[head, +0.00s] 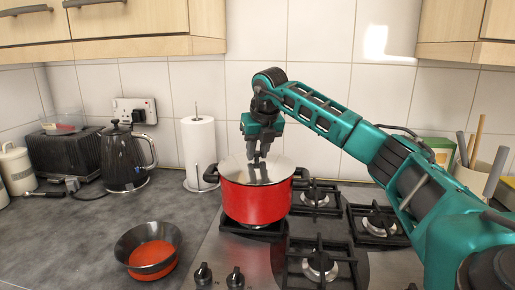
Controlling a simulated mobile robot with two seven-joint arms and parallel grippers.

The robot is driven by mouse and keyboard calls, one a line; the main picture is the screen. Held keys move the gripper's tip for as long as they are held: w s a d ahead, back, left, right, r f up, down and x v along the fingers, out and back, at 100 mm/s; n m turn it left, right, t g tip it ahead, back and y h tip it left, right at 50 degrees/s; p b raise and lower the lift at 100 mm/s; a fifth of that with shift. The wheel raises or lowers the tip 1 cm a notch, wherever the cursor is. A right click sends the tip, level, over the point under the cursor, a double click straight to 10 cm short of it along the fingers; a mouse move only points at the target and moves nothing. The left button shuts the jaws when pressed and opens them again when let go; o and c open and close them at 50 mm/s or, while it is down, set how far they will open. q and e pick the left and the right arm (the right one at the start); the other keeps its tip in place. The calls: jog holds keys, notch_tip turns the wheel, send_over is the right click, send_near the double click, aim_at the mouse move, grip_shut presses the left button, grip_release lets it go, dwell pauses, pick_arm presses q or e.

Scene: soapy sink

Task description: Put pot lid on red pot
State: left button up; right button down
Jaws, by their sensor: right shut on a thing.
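The red pot (254,204) stands on the back left burner of the hob, with dark handles at its sides. The silver pot lid (240,173) is at the pot's top and covers the opening; whether it rests on the rim all round I cannot tell. My right gripper (258,156) comes down from above and is shut on the lid's knob, which it mostly hides. My left gripper is not in view.
The hob (217,250) has several black grates and front knobs. A paper towel roll (199,148), black kettle (122,160) and toaster (66,155) stand along the back wall. A utensil holder (472,178) stands at right.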

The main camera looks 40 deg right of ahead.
jog(key=shift+f, duration=0.15)
dwell(0.8)
jog(key=shift+c, duration=1.6)
grip_release()
jog(key=shift+r+p, duration=0.7)
jog(key=shift+r, duration=2.8)
jog(key=shift+a, duration=0.1)
